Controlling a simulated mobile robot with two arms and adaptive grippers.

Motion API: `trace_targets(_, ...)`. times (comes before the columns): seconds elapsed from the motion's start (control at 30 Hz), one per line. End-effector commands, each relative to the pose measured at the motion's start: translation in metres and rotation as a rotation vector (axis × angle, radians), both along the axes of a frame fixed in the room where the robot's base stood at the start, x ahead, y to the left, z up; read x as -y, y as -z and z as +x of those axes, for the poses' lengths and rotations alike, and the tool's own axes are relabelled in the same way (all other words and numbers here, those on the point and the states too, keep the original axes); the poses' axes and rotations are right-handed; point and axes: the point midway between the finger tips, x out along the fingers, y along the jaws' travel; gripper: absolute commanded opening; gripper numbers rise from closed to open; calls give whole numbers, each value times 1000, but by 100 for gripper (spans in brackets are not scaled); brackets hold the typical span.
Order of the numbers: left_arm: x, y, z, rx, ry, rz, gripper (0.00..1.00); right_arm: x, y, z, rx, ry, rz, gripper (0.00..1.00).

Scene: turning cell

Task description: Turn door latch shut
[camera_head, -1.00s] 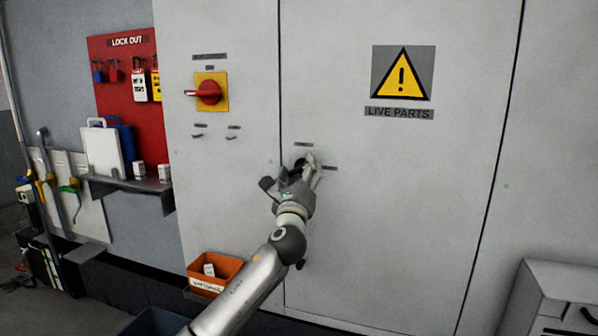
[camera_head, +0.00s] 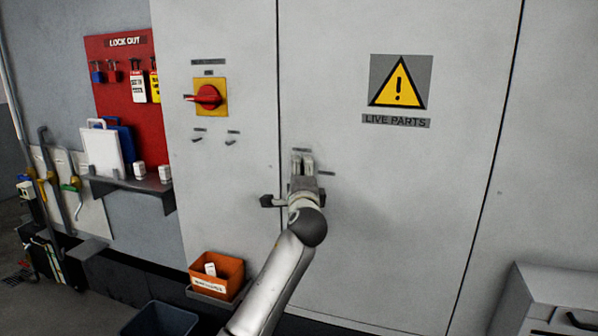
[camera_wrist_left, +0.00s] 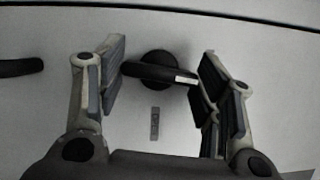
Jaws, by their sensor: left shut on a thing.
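The door latch is a black round knob with a bar across it. In the left wrist view the latch (camera_wrist_left: 158,72) lies between my two fingers, its bar running across the picture with a white mark at the right end. My left gripper (camera_wrist_left: 162,78) is shut on the latch bar, a finger at each end. In the head view my left gripper (camera_head: 302,160) is against the grey cabinet door (camera_head: 400,220) beside its left seam and hides the latch. My right gripper is not in view.
A red rotary switch (camera_head: 206,96) on a yellow plate is left of the seam, with two small hooks below. An orange bin (camera_head: 216,275) sits lower left. A red lockout board (camera_head: 125,80) and shelf (camera_head: 135,185) are further left. A grey cabinet (camera_head: 555,300) stands lower right.

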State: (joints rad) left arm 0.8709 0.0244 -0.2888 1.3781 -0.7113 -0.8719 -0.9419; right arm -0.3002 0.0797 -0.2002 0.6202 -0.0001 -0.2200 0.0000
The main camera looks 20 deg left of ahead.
Motion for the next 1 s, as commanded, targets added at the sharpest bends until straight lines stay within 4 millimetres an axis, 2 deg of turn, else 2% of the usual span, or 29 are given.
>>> trace_targets(0.33,0,-1,0,-5,0,-128,37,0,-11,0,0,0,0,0)
trace_targets(0.87,0,0,0,-6,0,-150,37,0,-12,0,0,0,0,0)
trace_targets(0.9,0,0,0,-6,0,-150,66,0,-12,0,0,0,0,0)
trace_targets(1.0,0,0,0,-6,0,-149,78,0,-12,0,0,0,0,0)
